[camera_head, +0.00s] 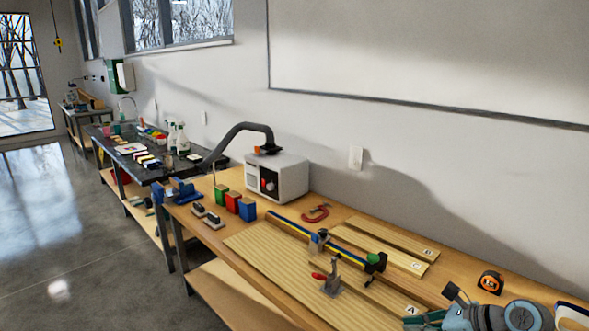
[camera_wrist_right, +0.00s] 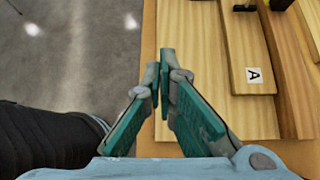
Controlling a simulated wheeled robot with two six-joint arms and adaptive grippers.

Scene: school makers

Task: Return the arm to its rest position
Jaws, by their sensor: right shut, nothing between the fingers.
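My right gripper (camera_head: 424,320) shows at the bottom right in the head view, its teal fingers low by the near end of the workbench (camera_head: 200,229). In the right wrist view my right gripper (camera_wrist_right: 164,70) is shut, with its fingertips close together and nothing between them. It is over the bench edge, beside the wooden board marked A (camera_wrist_right: 250,50). My right arm (camera_head: 505,315) enters at the bottom right corner. My left gripper is in neither view.
A tape measure (camera_head: 490,282) lies on the bench close to my right arm. A red-handled clamp (camera_head: 328,278), a blue bar clamp (camera_head: 290,225) and slatted boards (camera_head: 265,250) cover the bench middle. A grey-white machine (camera_head: 290,178) stands further back. Open floor (camera_head: 80,250) lies left.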

